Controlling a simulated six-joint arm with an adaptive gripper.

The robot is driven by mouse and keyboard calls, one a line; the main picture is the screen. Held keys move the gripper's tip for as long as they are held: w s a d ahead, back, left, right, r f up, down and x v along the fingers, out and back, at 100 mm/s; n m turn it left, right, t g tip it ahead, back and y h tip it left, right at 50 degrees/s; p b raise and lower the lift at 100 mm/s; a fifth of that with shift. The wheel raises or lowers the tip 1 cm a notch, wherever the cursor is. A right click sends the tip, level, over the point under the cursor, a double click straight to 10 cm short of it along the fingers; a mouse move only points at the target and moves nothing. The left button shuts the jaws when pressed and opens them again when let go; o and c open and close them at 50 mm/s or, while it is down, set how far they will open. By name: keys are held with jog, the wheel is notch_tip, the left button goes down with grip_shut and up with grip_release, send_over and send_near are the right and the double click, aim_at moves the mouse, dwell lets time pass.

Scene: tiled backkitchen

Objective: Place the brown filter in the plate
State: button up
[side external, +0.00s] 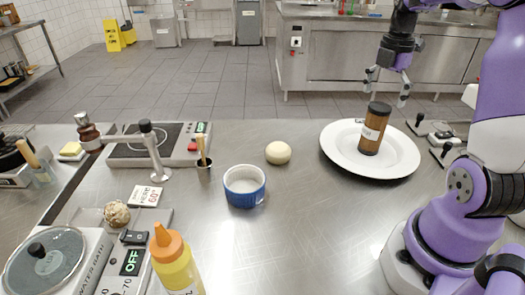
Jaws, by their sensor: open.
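The plate lies on the steel counter at the right. My gripper (387,90) is open and empty, pointing down above the plate. Its fingertips are a little above the filter's cap and apart from it. Nothing of the filter is hidden by the gripper.
A pale round ball (278,153) and a blue ramekin (245,192) are left of the plate. A hot plate (140,150), a yellow bottle (176,268) and a water bath (50,262) stand farther left. The counter front centre is clear.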

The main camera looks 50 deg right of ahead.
notch_tip(320, 180, up, 5)
jog(key=shift+f, duration=0.2)
jog(key=shift+w+a+r, duration=0.1)
jog(key=shift+a+r, duration=0.05)
jog(key=shift+r, duration=0.15)
jog(key=s+a+f+m+t, duration=0.1)
jog(key=a+m+t, duration=0.1)
jog(key=a+m, duration=0.6)
jog(key=s+a+f+m+t, duration=0.1)
jog(key=a+m+t, duration=0.2)
jog(key=a+m, duration=0.4)
jog(key=a, duration=0.8)
jog(key=shift+s+a+m+t, duration=0.25)
jog(key=shift+a+m+t, duration=0.05)
jog(key=shift+m, duration=0.1)
